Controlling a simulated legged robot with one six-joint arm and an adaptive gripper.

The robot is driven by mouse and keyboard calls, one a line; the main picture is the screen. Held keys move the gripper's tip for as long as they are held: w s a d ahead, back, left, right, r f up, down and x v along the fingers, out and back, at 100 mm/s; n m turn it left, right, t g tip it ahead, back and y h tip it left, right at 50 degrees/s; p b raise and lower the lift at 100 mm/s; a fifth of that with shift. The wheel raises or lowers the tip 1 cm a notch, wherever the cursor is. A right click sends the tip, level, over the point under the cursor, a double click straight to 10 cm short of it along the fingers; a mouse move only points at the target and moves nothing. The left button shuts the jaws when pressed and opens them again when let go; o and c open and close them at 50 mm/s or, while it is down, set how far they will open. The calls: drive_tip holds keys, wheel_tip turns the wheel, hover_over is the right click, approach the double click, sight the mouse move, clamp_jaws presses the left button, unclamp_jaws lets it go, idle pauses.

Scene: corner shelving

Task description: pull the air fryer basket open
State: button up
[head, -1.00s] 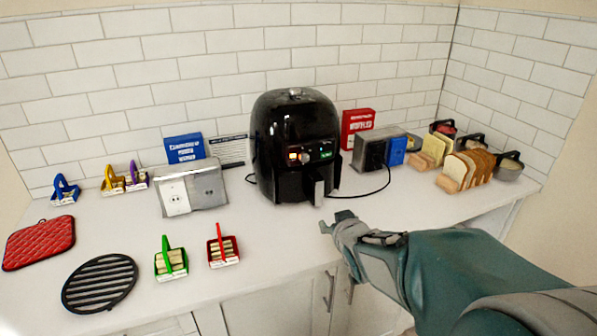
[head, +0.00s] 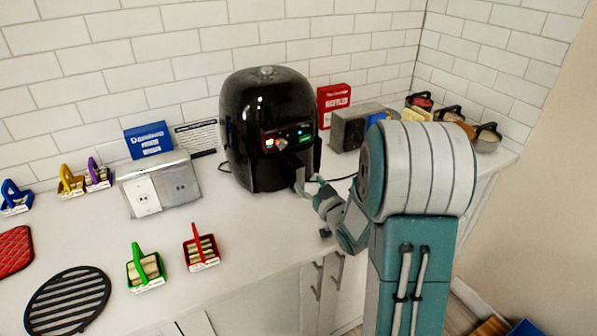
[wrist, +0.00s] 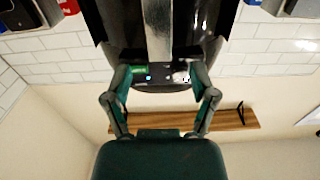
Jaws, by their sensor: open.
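The black air fryer (head: 265,110) stands upright on the counter against the tiled wall. Its basket looks closed. The grey basket handle (head: 299,180) sticks out at the lower front. My gripper (head: 313,188) is at the handle, just to its right in the head view. In the wrist view the picture is upside down; the silver handle (wrist: 157,30) runs down the middle. My gripper (wrist: 160,72) is open there, with one finger on each side of the handle's line. I cannot tell whether a finger touches it.
A metal outlet box (head: 158,185) is left of the fryer. Green (head: 146,268) and red (head: 201,248) small baskets and a black trivet (head: 68,300) lie in front. A grey toaster (head: 350,128) is right of the fryer, partly behind my arm.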

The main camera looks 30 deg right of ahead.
sight(300, 173)
drive_tip(key=w, duration=0.6)
drive_tip(key=shift+a, duration=0.1)
clamp_jaws()
